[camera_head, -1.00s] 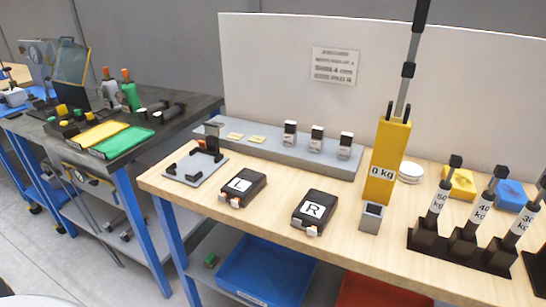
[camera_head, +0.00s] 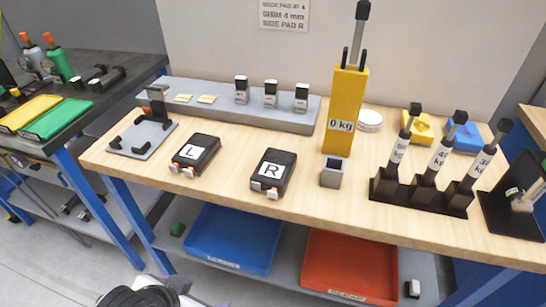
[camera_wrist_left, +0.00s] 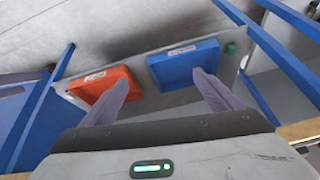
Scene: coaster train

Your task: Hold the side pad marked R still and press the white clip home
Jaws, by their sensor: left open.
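The side pad marked R (camera_head: 273,165) is a black block with a white R label, lying flat on the wooden bench near its front edge. My right gripper is not in view.
The wooden bench (camera_head: 230,190) also holds a yellow 0 kg post (camera_head: 343,112), a small grey block (camera_head: 332,172), a black rack (camera_head: 415,194) of weights and a grey fixture plate (camera_head: 140,138). Blue (camera_head: 235,240) and red (camera_head: 350,265) trays sit on the shelf below.

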